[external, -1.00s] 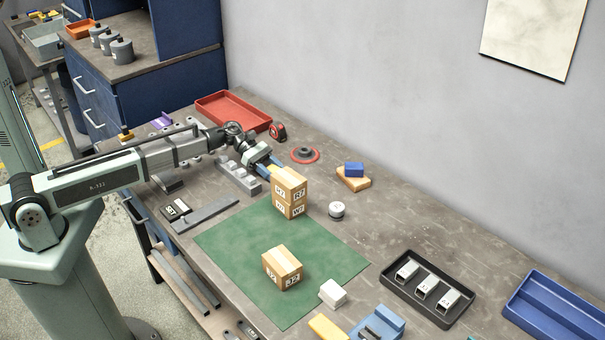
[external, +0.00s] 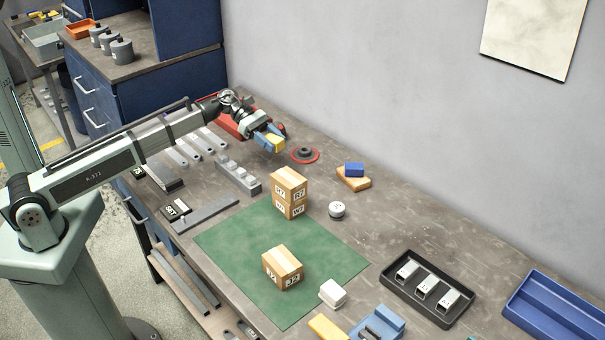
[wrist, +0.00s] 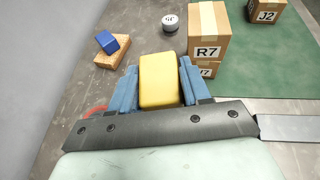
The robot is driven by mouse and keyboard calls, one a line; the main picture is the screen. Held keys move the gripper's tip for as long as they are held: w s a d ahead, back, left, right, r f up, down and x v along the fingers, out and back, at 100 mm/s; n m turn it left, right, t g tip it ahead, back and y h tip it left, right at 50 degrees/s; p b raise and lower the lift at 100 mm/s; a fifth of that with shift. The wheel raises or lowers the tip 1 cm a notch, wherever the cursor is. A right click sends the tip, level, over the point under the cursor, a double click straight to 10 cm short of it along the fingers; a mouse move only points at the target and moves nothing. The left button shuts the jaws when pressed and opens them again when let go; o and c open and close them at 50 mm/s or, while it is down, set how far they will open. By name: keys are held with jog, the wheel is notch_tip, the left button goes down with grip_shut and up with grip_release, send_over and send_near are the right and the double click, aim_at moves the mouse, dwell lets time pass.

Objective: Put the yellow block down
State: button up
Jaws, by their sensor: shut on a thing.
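My gripper (external: 268,138) is shut on the yellow block (wrist: 160,80) and holds it above the far part of the workbench (external: 415,225). In the wrist view the block sits between the two blue fingers. In the external view the yellow block (external: 274,145) shows at the fingertips, left of the red-rimmed disc (external: 305,154) and clear of the stacked boxes.
Two stacked cardboard boxes (external: 290,192) stand on the green mat (external: 230,245), with another box (external: 283,268) nearer. A white round canister (external: 337,210) stands right of the stack. A blue block (external: 354,169) lies on a wooden block (external: 353,183). A red tray (external: 228,122) is behind my gripper.

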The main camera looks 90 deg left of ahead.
jog(key=r, duration=0.1)
jog(key=d+r, duration=0.1)
jog(key=r, duration=0.1)
jog(key=d+m+g+h, duration=0.2)
jog(key=d+m, duration=0.1)
jog(key=d, duration=0.9)
jog(key=m+g+h, duration=0.3)
jog(key=m+g, duration=0.1)
send_over(255, 241)
notch_tip(255, 241, down, 4)
jog(key=shift+n, duration=0.3)
jog(key=shift+a+f, duration=0.1)
jog(key=shift+f, duration=5.4)
jog(key=shift+f, duration=0.1)
jog(key=o, duration=1.2)
jog(key=shift+c, duration=0.2)
